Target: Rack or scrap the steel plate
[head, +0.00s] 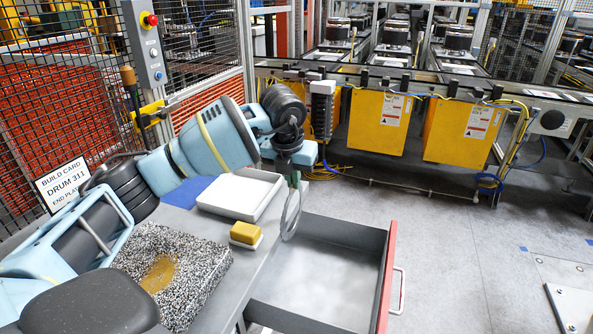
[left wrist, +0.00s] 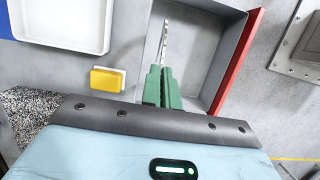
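My left gripper (head: 293,180) is shut on the steel plate (head: 287,222), a thin ring that hangs below the fingers, seen at a slant. In the left wrist view, the green fingers (left wrist: 161,88) are close together and the plate (left wrist: 164,42) shows nearly edge-on, with a toothed edge. The plate is in front of the open grey drawer's (head: 330,275) left side; I cannot tell its height above it. A white tray (head: 233,212) stands empty on the bench behind. The build card (head: 70,179) reads "DRUM 311" and "END PLATE". My right gripper is not in view.
A yellow block (head: 245,232) on a white base sits at the bench edge. A speckled block (head: 205,265) with an amber patch lies nearer. A blue mat (head: 190,191) lies beside the tray.

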